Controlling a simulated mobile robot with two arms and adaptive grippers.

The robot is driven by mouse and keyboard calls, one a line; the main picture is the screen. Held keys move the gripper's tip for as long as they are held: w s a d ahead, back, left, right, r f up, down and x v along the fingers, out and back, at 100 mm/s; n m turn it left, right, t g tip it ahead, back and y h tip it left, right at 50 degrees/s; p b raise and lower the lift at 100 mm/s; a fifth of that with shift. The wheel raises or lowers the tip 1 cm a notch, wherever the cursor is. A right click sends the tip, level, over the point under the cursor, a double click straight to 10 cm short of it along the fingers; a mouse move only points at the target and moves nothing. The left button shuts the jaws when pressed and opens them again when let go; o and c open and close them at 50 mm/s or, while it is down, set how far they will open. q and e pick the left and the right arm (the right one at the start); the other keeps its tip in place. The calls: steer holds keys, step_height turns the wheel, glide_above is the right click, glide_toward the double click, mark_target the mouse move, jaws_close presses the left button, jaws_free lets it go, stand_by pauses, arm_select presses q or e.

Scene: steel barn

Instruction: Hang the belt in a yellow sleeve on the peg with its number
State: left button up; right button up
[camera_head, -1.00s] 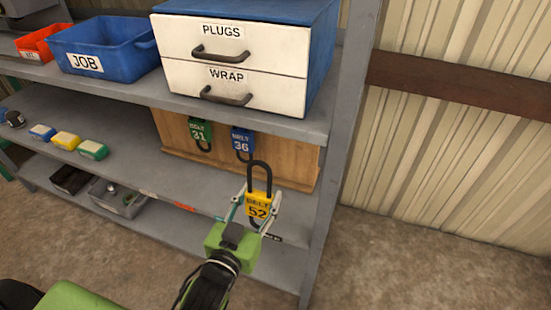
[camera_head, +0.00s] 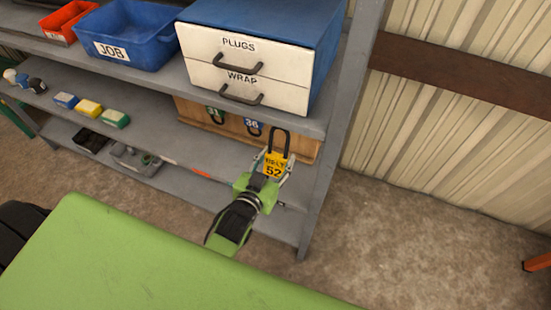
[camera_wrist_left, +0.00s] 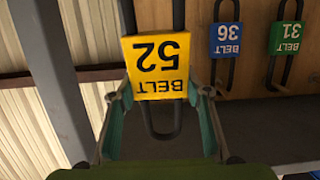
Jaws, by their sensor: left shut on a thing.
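The yellow-sleeved belt (camera_head: 274,165) is marked BELT 52, with a black loop above the sleeve. My left gripper (camera_head: 270,172) is shut on it and holds it upright in front of the wooden peg board (camera_head: 297,146). In the left wrist view the yellow sleeve (camera_wrist_left: 158,66) shows upside down between the fingers of the left gripper (camera_wrist_left: 160,105). A green belt 31 (camera_head: 214,114) and a blue belt 36 (camera_head: 253,127) hang on the board. They also show in the wrist view, blue (camera_wrist_left: 223,40) and green (camera_wrist_left: 287,38). No peg number is readable. My right gripper is not in view.
A drawer unit (camera_head: 245,75) labelled PLUGS and WRAP stands on the shelf above the board. A blue JOB bin (camera_head: 125,48) is to its left. A grey upright post (camera_head: 340,130) stands right of the board. Several small coloured blocks (camera_head: 90,108) lie on the shelf at left.

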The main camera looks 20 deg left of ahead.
arm_select(q)
steer(key=w+b, duration=0.2)
steer(key=w, duration=0.4)
steer(key=shift+f, duration=0.35)
steer(key=shift+d, duration=0.1)
stand_by(0.6)
steer(key=shift+w, duration=0.2)
steer(key=w+b, duration=0.1)
steer(key=w, duration=0.5)
steer(key=shift+w+d, duration=0.15)
steer(key=shift+w, duration=0.2)
stand_by(0.9)
stand_by(0.5)
